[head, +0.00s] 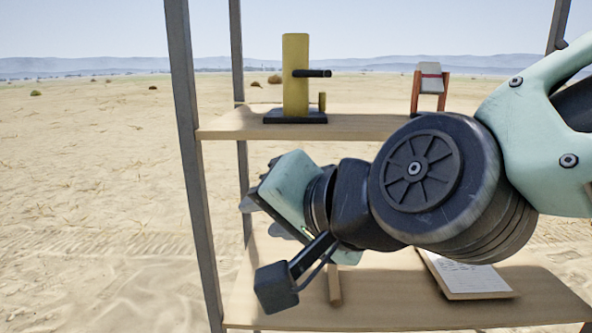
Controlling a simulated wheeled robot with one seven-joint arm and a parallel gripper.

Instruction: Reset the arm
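My arm reaches in from the right edge of the head view, with its teal and black links in front of a shelf rack. My gripper (256,204) is at its left end, facing left and away from me, between the upper and lower shelf boards. Its teal housing hides most of the fingers, so I cannot tell whether they are apart or closed. No held object shows at it. A dark box-shaped part on a short bar sticks out below the wrist.
The upper shelf (235,124) holds a yellow post (296,75) with a black peg on a dark base, and a small orange-and-grey stand (430,82). The lower shelf (400,314) holds a clipboard with paper (467,277) and a wooden piece (334,286). Grey uprights (190,150) flank the shelves.

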